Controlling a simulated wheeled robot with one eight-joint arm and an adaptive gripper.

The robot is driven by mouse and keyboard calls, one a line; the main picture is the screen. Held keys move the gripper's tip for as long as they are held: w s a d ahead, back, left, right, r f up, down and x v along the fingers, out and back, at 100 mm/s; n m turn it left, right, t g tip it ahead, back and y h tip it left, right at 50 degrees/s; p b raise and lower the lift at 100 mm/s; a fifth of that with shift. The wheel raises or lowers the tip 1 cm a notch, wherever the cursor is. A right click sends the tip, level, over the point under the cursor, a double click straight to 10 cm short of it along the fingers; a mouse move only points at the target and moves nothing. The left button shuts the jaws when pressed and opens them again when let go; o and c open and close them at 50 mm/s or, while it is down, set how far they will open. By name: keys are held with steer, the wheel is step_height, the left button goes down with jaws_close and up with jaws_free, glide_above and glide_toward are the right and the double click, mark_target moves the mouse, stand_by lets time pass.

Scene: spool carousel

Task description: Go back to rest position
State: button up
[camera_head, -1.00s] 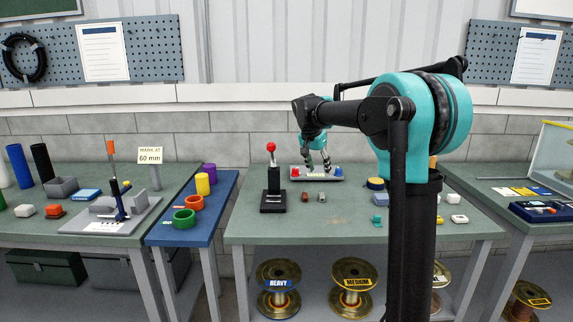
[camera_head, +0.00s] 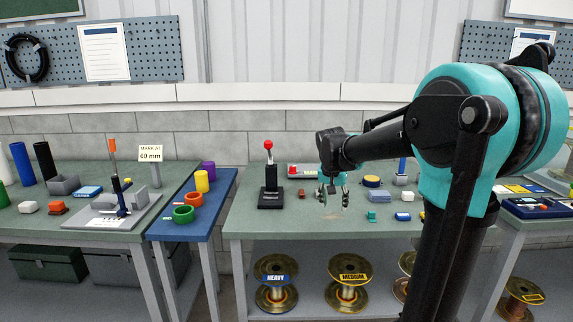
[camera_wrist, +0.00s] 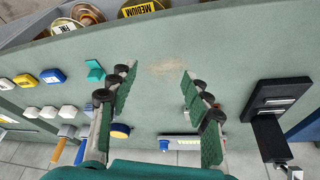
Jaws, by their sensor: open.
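My gripper (camera_head: 333,196) hangs over the middle table, right of the lever stand with the red knob (camera_head: 268,146). In the wrist view my gripper (camera_wrist: 160,78) has its two green-padded fingers spread wide, with nothing between them but bare tabletop below. My arm reaches in from the right in the head view. The long tray (camera_head: 293,170) with a red end stands behind the gripper, which partly hides it. In the wrist view this tray (camera_wrist: 185,138) lies beyond the fingers, apart from them.
A small brown block (camera_head: 301,194) lies beside the lever. A teal piece (camera_head: 372,215), a blue block (camera_head: 403,217) and a blue-yellow round item (camera_head: 371,181) lie to the right. Spools (camera_head: 347,282) stand below. A blue side table (camera_head: 210,205) holds coloured rings.

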steer(key=s+d+f+n, duration=0.1)
steer(key=s+f, duration=0.4)
steer(key=s, duration=0.3)
steer(key=s+d+f+n+y, duration=0.1)
steer(key=s+f+n, duration=0.1)
steer(key=s+f, duration=0.4)
steer(key=s+d+f+n, duration=0.1)
steer(key=s+f, duration=0.5)
steer(key=s, duration=0.6)
steer(key=shift+s+f+n+t+y, duration=0.15)
steer(key=shift+f+n+t+y, duration=0.15)
steer(key=shift+n, duration=0.1)
